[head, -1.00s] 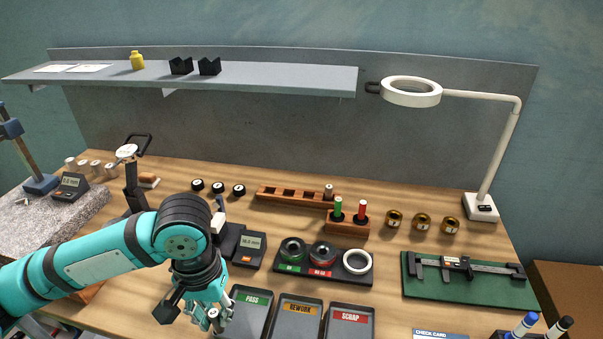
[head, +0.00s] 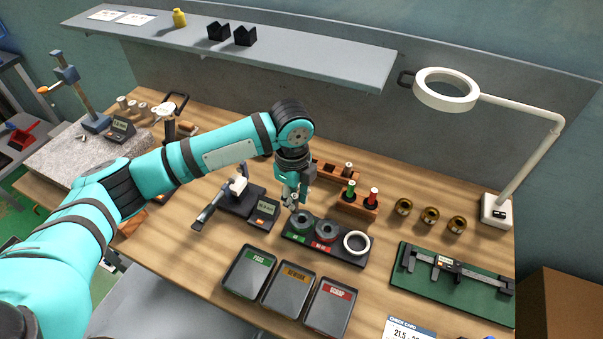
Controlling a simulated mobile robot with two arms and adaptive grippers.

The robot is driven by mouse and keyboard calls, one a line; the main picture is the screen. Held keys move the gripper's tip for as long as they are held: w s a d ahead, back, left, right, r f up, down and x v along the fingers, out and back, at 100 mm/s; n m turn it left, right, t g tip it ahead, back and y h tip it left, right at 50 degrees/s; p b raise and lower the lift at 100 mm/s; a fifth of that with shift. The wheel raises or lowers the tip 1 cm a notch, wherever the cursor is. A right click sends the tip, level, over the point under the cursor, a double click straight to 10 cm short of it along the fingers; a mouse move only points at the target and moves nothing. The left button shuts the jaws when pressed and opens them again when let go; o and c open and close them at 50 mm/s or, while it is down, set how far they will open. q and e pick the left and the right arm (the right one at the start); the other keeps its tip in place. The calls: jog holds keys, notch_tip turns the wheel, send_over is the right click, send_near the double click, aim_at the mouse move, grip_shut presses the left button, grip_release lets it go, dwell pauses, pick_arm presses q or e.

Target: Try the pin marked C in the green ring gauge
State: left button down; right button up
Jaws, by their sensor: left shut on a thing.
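My left gripper (head: 291,203) comes down from above at the back left of the black gauge stand (head: 337,257). It is shut on a small silvery pin (head: 294,200), mostly hidden by the fingers; no letter on it can be read. The green ring gauge (head: 301,222), a dark ring behind a green label, sits at the stand's left end. The gripper is just above and behind that ring in the picture; I cannot tell whether the pin touches it. A red-labelled ring (head: 326,231) stands beside it. My right gripper is not in view.
A white ring (head: 357,243) lies at the stand's right end. The PASS (head: 249,272), REWORK (head: 287,290) and SCRAP (head: 331,307) trays stand in front.

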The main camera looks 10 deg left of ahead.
pick_arm(q)
jog(key=shift+w+d+f+m+b, duration=0.2)
jog(key=shift+w+f+m+b, duration=0.15)
jog(key=shift+f+m+b, duration=0.4)
jog(key=shift+w+d+f+m+b, duration=0.3)
jog(key=shift+f+m+b, duration=0.1)
jog(key=shift+f+m, duration=0.55)
jog(key=shift+w+d+f+m+b, duration=0.15)
jog(key=shift+w+f+m+b, duration=0.2)
jog(key=shift+f+m+b, duration=0.4)
jog(key=shift+f, duration=0.15)
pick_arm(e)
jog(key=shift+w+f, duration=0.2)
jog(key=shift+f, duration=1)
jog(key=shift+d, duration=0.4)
pick_arm(q)
jog(key=shift+p, duration=0.6)
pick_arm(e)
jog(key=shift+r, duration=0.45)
pick_arm(q)
jog(key=shift+p, duration=0.3)
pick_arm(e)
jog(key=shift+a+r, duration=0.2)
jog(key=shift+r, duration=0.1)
pick_arm(q)
jog(key=shift+f+p, duration=0.2)
jog(key=shift+p, duration=0.15)
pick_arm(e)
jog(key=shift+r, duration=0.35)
